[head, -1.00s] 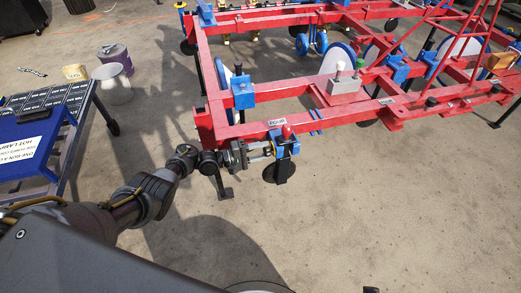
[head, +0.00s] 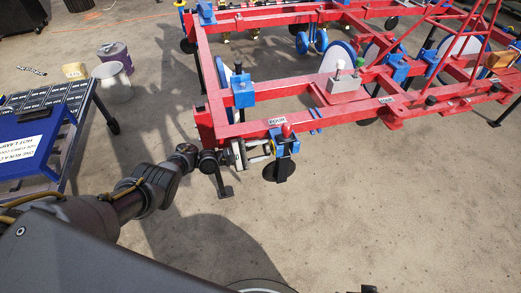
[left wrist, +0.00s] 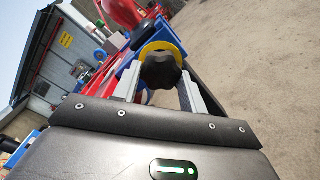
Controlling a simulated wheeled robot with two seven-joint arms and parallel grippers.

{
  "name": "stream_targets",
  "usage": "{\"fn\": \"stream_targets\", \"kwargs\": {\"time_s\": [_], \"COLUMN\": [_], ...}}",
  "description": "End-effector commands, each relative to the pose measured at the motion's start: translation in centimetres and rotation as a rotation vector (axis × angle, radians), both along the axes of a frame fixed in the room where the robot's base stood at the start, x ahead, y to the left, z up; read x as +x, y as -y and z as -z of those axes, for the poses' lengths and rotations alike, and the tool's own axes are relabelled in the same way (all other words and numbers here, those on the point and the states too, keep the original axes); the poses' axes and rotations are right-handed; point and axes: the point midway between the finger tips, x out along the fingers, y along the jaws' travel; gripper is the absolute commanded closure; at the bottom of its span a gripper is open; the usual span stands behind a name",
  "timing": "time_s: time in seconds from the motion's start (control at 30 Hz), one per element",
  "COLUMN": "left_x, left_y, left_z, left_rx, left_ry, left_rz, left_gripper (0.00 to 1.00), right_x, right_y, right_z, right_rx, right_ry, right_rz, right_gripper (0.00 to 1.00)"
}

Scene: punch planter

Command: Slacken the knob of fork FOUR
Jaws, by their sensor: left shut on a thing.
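The label FOUR (head: 277,121) is on the red beam nearest me in the head view. Just below and right of it hangs the blue fork (head: 285,145) with a dark disc (head: 278,171) under it. My left gripper (head: 264,151) reaches the fork from the left. In the left wrist view the black lobed knob (left wrist: 160,69) sits between the two fingers, in front of a yellow ring (left wrist: 166,46) on the blue fork. My left gripper (left wrist: 161,86) is shut on this knob. In the head view the fingers hide the knob. My right gripper is not in view.
The red frame (head: 215,90) spreads to the right with other blue clamps and discs. A red-topped post (head: 286,130) stands by the fork. The ground at the lower right is clear.

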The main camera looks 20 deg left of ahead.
Motion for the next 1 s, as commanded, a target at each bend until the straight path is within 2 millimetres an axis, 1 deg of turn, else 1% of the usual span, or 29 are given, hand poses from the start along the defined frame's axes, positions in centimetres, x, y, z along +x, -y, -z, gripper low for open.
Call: {"fn": "stream_targets", "kwargs": {"time_s": [0.27,0.3,0.43,0.67,0.77,0.87,1.0], "left_x": [0.1,0.1,0.1,0.0,-0.1,-0.7,-2.1], "left_y": [-0.1,-0.1,-0.1,0.0,-0.3,-1.3,-3.6], "left_z": [-0.1,-0.1,-0.1,0.0,0.0,-0.1,-0.1], "left_rx": [0.002,0.002,0.001,0.001,0.002,0.003,0.003], "left_ry": [0.002,0.002,0.003,0.002,0.001,0.0,-0.001], "left_rz": [-0.004,-0.004,-0.003,-0.001,-0.002,-0.003,-0.004], "left_gripper": [0.81,0.53,0.36,0.36,0.36,0.36,0.36], "right_x": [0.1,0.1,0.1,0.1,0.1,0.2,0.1], "right_y": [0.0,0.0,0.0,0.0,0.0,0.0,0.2], "right_z": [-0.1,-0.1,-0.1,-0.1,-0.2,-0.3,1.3], "right_rx": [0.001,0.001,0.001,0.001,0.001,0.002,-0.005], "right_ry": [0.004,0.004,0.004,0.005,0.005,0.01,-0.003], "right_rz": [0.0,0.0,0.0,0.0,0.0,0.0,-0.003], "right_gripper": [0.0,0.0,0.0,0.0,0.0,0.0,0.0]}}
